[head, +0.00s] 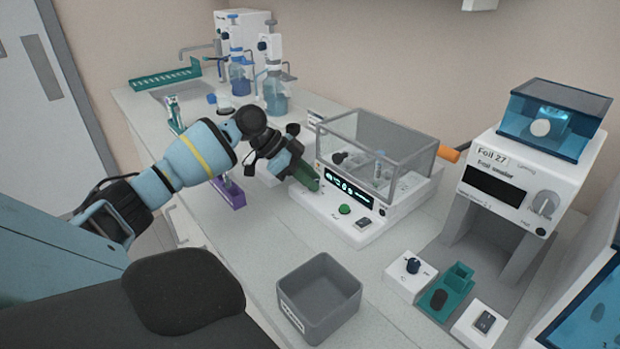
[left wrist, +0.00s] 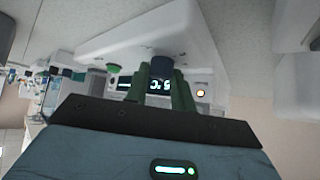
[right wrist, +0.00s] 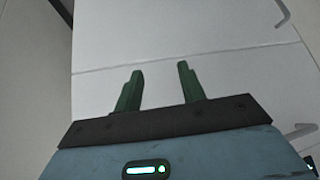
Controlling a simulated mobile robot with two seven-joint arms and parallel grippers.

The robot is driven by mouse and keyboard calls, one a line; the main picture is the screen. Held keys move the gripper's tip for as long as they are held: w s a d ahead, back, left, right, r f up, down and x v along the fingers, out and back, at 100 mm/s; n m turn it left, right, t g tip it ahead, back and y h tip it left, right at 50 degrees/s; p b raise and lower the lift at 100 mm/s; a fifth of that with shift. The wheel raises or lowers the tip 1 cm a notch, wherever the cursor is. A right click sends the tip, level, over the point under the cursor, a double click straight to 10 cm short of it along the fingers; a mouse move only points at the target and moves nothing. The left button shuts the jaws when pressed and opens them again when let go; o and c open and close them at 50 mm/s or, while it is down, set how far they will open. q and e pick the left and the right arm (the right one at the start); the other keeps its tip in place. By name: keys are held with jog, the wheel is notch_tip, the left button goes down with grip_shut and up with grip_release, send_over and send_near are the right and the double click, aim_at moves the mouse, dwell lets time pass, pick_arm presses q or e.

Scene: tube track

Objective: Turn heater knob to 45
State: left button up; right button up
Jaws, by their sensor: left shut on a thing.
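The heater (head: 335,215) is a white box with a clear-walled chamber on top, a lit display (head: 348,187) and a green button (head: 344,210) on its front. My left gripper (head: 308,182) is at the left end of the front panel. In the left wrist view its green fingers are shut around a dark blue knob (left wrist: 161,65). The fingers and knob cover part of the display, so I cannot read the full number. In the head view the knob is hidden by the gripper. My right gripper (right wrist: 158,80) is open and empty, facing white cabinet fronts.
A grey bin (head: 318,290) stands on the counter in front of the heater. A foil sealer (head: 520,180) is at the right, with small control boxes (head: 411,275) before it. Bottles (head: 275,95) stand at the back, and a purple rack (head: 231,193) lies left of the heater.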

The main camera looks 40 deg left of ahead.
pick_arm(q)
jog(key=o, duration=1)
jog(key=shift+b+v, duration=0.3)
jog(key=shift+v, duration=3.55)
